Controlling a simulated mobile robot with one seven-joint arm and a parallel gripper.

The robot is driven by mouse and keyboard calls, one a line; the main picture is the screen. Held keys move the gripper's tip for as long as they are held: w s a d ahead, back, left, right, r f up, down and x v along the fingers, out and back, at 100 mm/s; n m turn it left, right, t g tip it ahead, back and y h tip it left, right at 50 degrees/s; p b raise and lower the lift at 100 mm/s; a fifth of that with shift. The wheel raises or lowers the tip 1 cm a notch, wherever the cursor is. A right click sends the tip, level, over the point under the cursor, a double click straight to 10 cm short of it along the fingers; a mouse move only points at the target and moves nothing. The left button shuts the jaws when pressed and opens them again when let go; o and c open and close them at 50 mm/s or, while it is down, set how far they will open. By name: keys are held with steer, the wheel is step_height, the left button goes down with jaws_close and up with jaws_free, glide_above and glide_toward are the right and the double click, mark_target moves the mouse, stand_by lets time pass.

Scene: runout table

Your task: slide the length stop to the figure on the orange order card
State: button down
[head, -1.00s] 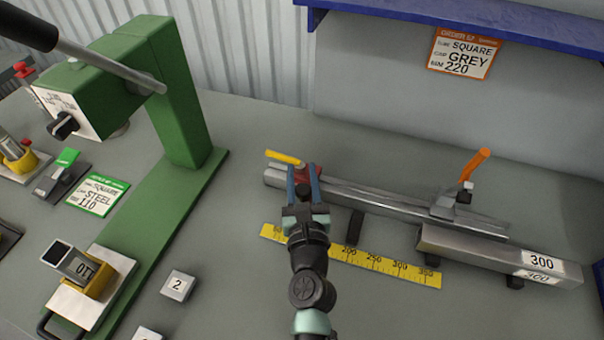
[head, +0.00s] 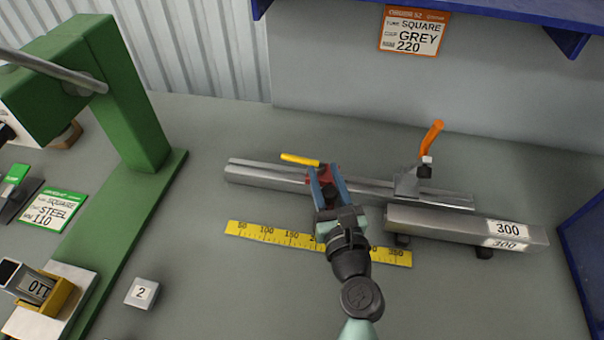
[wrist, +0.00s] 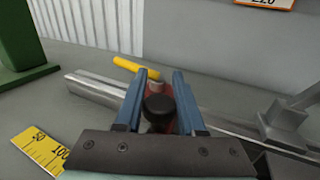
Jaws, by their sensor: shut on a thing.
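The length stop is a red block (head: 327,177) with a yellow lever (head: 300,159) and a black knob (wrist: 159,108), on a grey rail (head: 255,174). My gripper (head: 326,172) is shut on the stop, with blue fingers on both sides of the knob in the wrist view (wrist: 159,80). The orange order card (head: 414,32) on the back wall reads square, grey, 220. A yellow scale (head: 268,234) lies in front of the rail.
An orange-handled clamp (head: 410,182) stands on the rail to the right. A square tube marked 300 (head: 445,222) lies in front of it. A green press (head: 135,110), a green card (head: 53,206) and a block marked 2 (head: 141,293) are at left.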

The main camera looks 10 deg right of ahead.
steer(key=c, duration=0.5)
jaws_free()
steer(key=s, duration=0.7)
steer(key=s+d+b, duration=0.1)
steer(key=s, duration=0.3)
steer(key=shift+s+f, duration=0.15)
steer(key=shift+s, duration=0.8)
